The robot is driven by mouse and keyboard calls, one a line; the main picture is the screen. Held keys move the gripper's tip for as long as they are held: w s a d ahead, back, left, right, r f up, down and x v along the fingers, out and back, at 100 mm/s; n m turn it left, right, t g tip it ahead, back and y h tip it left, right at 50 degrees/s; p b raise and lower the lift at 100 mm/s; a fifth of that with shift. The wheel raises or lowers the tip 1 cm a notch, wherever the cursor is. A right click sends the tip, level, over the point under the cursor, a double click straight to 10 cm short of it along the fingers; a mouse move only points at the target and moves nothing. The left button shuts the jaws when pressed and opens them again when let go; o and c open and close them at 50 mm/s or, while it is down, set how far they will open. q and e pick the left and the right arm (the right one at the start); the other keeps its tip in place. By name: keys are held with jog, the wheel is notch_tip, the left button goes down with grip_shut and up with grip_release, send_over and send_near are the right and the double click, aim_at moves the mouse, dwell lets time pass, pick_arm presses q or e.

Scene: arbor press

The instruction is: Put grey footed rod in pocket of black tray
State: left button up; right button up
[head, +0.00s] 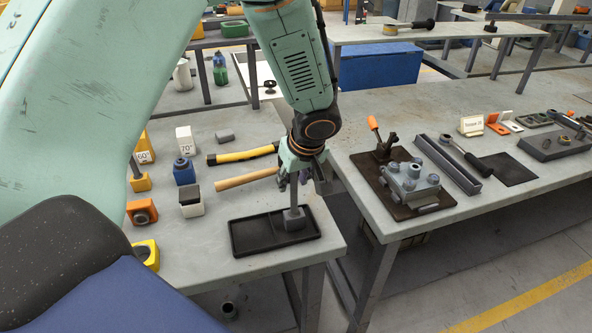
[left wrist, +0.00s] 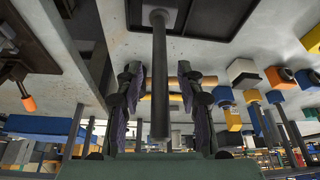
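The grey footed rod (head: 292,216) stands upright with its blocky foot on the right part of the black tray (head: 240,247). I cannot tell if the foot is seated in a pocket. My left gripper (head: 297,184) points down over the tray around the upper rod. In the left wrist view the rod (left wrist: 160,80) runs between the two fingers of the left gripper (left wrist: 164,85), with a gap on each side. The gripper is open. The tray (left wrist: 235,30) is at the top of that view. My right gripper is in neither view.
A wooden-handled tool (head: 246,179) and a yellow-black tool (head: 238,155) lie just behind the tray. Several blocks, such as a blue one (head: 184,173), stand to the left. A second table with a grey fixture (head: 410,183) lies right, past a gap.

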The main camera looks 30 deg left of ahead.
pick_arm(q)
jog(key=shift+w+r, duration=0.1)
jog(key=shift+r, duration=0.15)
jog(key=p+v, duration=0.1)
jog(key=v, duration=1)
jog(key=shift+r, duration=0.3)
jog(key=s+d+f+m+g+h, duration=0.1)
jog(key=s+d+f+m+h, duration=0.15)
jog(key=s+f, duration=0.55)
jog(key=s+d+f+m+g+h, duration=0.1)
jog(key=s+d+f+m, duration=0.15)
jog(key=f, duration=0.95)
jog(key=s+f+m, duration=0.3)
jog(key=s+f, duration=0.1)
jog(key=s, duration=0.5)
jog(key=s+f+m, duration=0.3)
jog(key=s+f, duration=0.2)
jog(key=s, duration=0.5)
jog(key=shift+a+f, duration=0.2)
jog(key=shift+a, duration=0.15)
